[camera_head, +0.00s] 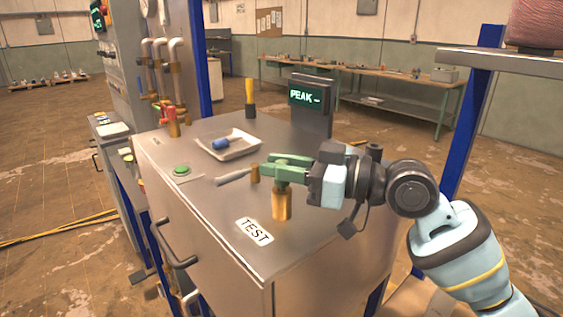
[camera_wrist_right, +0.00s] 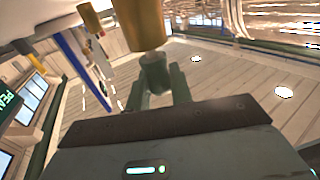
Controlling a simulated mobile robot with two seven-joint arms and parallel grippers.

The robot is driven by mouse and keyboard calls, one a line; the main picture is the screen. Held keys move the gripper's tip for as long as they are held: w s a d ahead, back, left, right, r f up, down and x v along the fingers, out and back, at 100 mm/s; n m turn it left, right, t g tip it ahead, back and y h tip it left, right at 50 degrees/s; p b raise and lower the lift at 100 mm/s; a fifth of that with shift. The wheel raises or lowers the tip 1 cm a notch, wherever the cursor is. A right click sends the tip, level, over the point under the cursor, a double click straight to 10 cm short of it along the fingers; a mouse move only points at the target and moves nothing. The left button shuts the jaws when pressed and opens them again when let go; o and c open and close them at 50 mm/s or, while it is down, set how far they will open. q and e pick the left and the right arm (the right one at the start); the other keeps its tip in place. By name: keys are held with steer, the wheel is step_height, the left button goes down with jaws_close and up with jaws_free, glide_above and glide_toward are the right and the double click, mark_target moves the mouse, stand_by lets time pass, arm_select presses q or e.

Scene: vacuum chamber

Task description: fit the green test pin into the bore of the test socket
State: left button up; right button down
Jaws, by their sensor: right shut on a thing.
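My right gripper (camera_head: 272,166) reaches in from the right over the metal cabinet top, its green-grey fingers shut on the green test pin (camera_head: 284,184). The pin points down at the brass test socket (camera_head: 282,205), which stands behind the TEST label. In the right wrist view the pin (camera_wrist_right: 155,74) shows between the fingers, its far end against or inside the mouth of the brass socket (camera_wrist_right: 139,24). The bore itself is hidden, so I cannot tell how deep the pin sits. My left gripper is not in view.
A smaller brass post (camera_head: 255,173) with a grey rod (camera_head: 233,176) stands just left of the socket. A green button (camera_head: 181,170), a yellow-black upright piece (camera_head: 250,96) and a PEAK display (camera_head: 311,100) are also on top.

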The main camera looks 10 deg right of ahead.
stand_by(0.3)
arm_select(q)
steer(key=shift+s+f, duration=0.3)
arm_select(e)
steer(key=shift+f, duration=0.65)
steer(key=c, duration=1.2)
jaws_free()
steer(key=shift+o, duration=0.2)
steer(key=shift+r, duration=0.3)
steer(key=r, duration=0.1)
steer(key=s+r, duration=0.1)
steer(key=r, duration=0.1)
steer(key=shift+a+r, duration=0.1)
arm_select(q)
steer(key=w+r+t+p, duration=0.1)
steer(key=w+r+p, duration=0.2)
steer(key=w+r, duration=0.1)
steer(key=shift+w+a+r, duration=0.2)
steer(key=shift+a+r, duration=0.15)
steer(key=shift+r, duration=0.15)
arm_select(e)
steer(key=s+a+r, duration=0.1)
steer(key=s+a, duration=0.1)
steer(key=s, duration=1.3)
steer(key=shift+a+r, duration=0.15)
steer(key=shift+r, duration=0.1)
